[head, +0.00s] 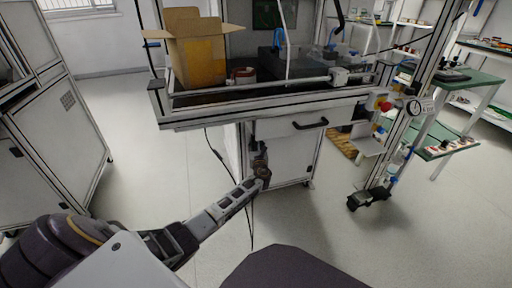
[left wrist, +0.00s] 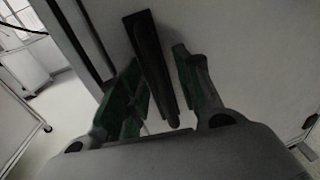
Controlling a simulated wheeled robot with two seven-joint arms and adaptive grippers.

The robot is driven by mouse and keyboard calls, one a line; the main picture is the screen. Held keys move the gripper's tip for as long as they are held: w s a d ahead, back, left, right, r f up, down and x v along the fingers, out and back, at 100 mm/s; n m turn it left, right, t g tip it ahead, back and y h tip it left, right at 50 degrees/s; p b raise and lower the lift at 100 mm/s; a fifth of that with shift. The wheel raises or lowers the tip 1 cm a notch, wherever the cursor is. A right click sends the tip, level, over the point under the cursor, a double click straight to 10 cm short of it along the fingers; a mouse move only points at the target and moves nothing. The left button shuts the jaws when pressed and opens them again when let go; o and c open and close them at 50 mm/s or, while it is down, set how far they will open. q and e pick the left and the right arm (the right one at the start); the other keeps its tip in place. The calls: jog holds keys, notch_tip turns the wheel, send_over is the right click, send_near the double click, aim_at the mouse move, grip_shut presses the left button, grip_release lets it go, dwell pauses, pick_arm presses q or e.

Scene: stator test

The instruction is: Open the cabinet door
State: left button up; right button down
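The white cabinet door (head: 292,158) is below the test bench and looks shut. My left gripper (head: 257,148) is at the door's left part, with the arm reaching in from the lower left. In the left wrist view, a long dark door handle (left wrist: 146,38) stands out from the pale door face (left wrist: 240,60). My left gripper's fingers (left wrist: 159,72) are apart, one on each side of the handle. I cannot tell whether either finger touches it. In the head view the gripper largely hides this handle. My right gripper is not in view.
Above the door is a drawer with a black handle (head: 310,124). The bench top carries an open cardboard box (head: 197,58). A dark cable hangs beside my left arm. A grey cabinet (head: 50,120) stands at the left. The floor (head: 330,225) in front is clear.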

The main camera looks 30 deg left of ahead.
pick_arm(q)
jog(key=shift+w+a, duration=0.15)
jog(key=shift+w, duration=0.1)
grip_shut()
dwell(0.3)
